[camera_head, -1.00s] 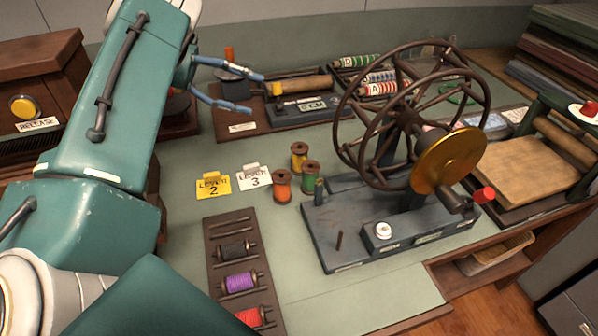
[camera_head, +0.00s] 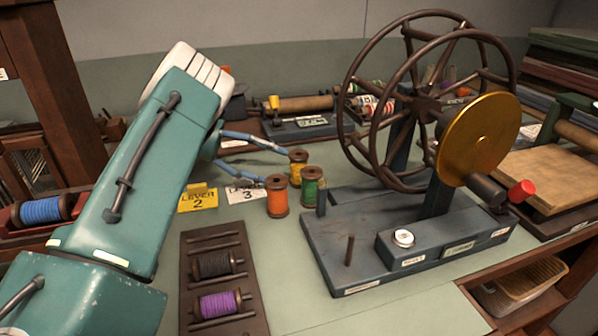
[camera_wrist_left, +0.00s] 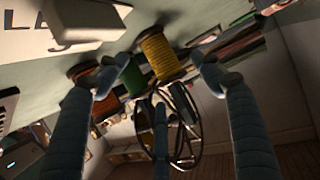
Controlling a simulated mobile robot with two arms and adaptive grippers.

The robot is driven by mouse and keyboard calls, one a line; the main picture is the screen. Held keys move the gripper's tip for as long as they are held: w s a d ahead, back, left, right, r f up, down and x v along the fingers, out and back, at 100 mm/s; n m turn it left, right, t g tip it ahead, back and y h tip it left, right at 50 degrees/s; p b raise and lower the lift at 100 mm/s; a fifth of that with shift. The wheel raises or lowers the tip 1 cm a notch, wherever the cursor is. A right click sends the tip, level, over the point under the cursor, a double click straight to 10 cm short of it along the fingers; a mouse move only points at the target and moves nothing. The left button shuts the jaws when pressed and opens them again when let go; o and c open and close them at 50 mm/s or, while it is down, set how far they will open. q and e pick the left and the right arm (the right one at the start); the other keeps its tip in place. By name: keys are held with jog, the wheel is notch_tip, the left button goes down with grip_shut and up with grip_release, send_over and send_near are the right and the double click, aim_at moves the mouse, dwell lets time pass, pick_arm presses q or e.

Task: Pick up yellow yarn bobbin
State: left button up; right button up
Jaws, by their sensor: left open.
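The yellow yarn bobbin (camera_head: 298,164) stands upright on the green worktop, behind an orange bobbin (camera_head: 277,197) and a green bobbin (camera_head: 312,187). My left gripper (camera_head: 275,166) is open and empty, its blue fingers reaching in from the left, with the tips just left of the yellow bobbin. In the left wrist view the yellow bobbin (camera_wrist_left: 161,54) appears between and beyond the open fingertips (camera_wrist_left: 154,68); I cannot tell if they touch it. The green bobbin (camera_wrist_left: 132,76) and orange bobbin (camera_wrist_left: 84,70) show beside it, partly behind a finger. My right gripper is not in view.
A spinning wheel machine (camera_head: 410,240) stands close on the right. A bobbin rack (camera_head: 224,263) with dark and purple bobbins lies in front. Lever 2 (camera_head: 198,201) and lever 3 (camera_head: 246,195) cards lie at the left. A roller device (camera_head: 300,127) is behind.

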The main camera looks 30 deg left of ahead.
aim_at(295, 167)
pick_arm(q)
jog(key=shift+r+x, duration=0.15)
jog(key=shift+x, duration=1.25)
jog(key=shift+r+x, duration=0.1)
jog(key=shift+x, duration=1.3)
jog(key=shift+s+d, duration=0.15)
jog(key=c, duration=1.2)
